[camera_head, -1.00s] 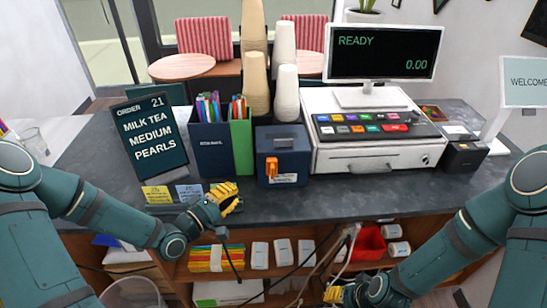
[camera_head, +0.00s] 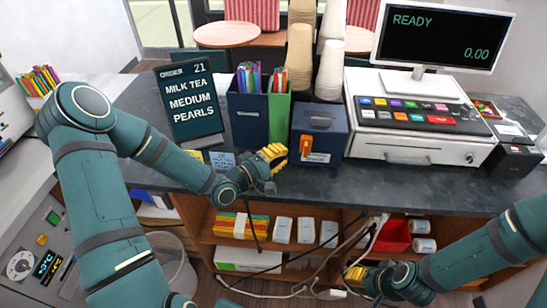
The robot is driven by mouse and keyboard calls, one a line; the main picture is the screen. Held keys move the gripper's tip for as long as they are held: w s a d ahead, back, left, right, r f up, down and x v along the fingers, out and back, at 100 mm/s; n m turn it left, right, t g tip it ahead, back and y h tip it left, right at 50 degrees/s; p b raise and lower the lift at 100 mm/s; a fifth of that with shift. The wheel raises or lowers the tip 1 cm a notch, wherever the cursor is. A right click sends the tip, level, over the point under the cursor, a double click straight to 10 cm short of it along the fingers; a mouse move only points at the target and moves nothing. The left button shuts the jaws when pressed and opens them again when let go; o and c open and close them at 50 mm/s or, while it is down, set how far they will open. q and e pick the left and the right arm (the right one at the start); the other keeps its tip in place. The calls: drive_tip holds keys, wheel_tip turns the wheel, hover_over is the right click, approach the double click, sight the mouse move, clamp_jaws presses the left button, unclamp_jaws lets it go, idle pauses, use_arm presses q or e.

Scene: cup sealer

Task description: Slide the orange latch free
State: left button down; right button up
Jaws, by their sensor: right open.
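The orange latch (camera_head: 306,146) sits on the front of a dark blue box (camera_head: 319,128) on the counter, left of the cash register. The latch stands upright against the box's front face. My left gripper (camera_head: 274,155), with yellow fingers, is just left of the box at about latch height, and a small gap seems to separate it from the latch. Whether its fingers are open is too small to tell. My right gripper (camera_head: 356,274) is open, low in front of the shelves below the counter, well away from the latch.
A dark blue holder (camera_head: 248,118) and a green holder (camera_head: 279,112) with colourful straws stand left of the box. Stacked cups (camera_head: 329,70) stand behind it. The cash register (camera_head: 415,120) is close on its right. The order sign (camera_head: 189,105) is further left. Cables hang below.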

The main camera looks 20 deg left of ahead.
sight(306, 146)
use_arm(q)
drive_tip(key=shift+x, duration=2.65)
drive_tip(key=d+b, duration=0.1)
drive_tip(key=d, duration=0.1)
drive_tip(key=w+d+b, duration=0.1)
drive_tip(key=d, duration=0.2)
drive_tip(key=shift+w, duration=0.2)
drive_tip(key=shift+a, duration=0.1)
